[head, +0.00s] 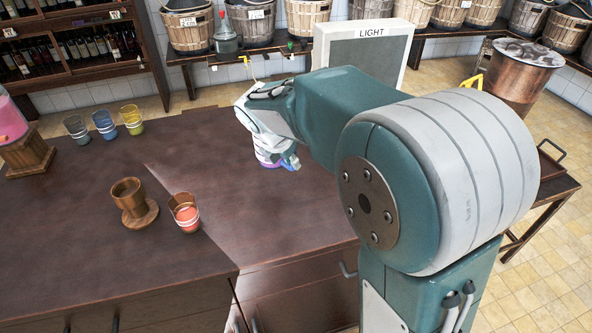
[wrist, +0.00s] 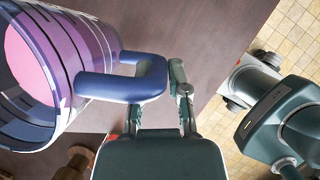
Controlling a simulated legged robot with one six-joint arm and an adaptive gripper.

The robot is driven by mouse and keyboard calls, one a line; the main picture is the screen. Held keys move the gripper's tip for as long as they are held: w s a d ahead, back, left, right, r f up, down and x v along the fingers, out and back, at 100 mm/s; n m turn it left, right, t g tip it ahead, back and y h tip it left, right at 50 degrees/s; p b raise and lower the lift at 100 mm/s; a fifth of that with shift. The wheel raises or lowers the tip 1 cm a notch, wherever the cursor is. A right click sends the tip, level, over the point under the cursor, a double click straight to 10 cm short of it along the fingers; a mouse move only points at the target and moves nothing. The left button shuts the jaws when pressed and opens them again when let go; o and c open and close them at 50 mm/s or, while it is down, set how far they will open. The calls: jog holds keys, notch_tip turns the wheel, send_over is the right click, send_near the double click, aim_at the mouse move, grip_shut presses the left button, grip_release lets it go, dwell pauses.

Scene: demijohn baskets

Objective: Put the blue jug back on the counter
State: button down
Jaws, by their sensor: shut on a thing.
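The blue jug (wrist: 92,62) fills the left of the wrist view, with banded blue-purple sides, a pink round area inside its rim and a blue handle (wrist: 122,87). My gripper (wrist: 158,82) is shut on that handle. In the head view a small purple and blue part of the jug (head: 268,157) shows below my gripper (head: 290,160); the rest is hidden. The dark wooden counter (head: 210,150) lies beneath and around it. I cannot tell whether the jug's base touches the counter.
A wooden cup (head: 128,195) on a round base and a red-banded glass (head: 185,212) stand left of the jug. Several coloured glasses (head: 104,124) and a pink-filled container (head: 10,122) stand farther left. The counter's middle is clear. Baskets (head: 188,28) line the back shelf.

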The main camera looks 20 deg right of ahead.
jog(key=shift+w+d+f, duration=0.6)
jog(key=shift+w+f, duration=0.4)
jog(key=shift+f, duration=0.6)
jog(key=shift+w+d+f, duration=0.55)
jog(key=shift+w+f, duration=0.4)
jog(key=shift+f, duration=0.65)
jog(key=shift+w+d+f, duration=0.6)
jog(key=shift+w+f, duration=0.4)
jog(key=shift+f, duration=0.6)
jog(key=c, duration=0.6)
grip_release()
jog(key=shift+f, duration=0.15)
jog(key=shift+c, duration=0.2)
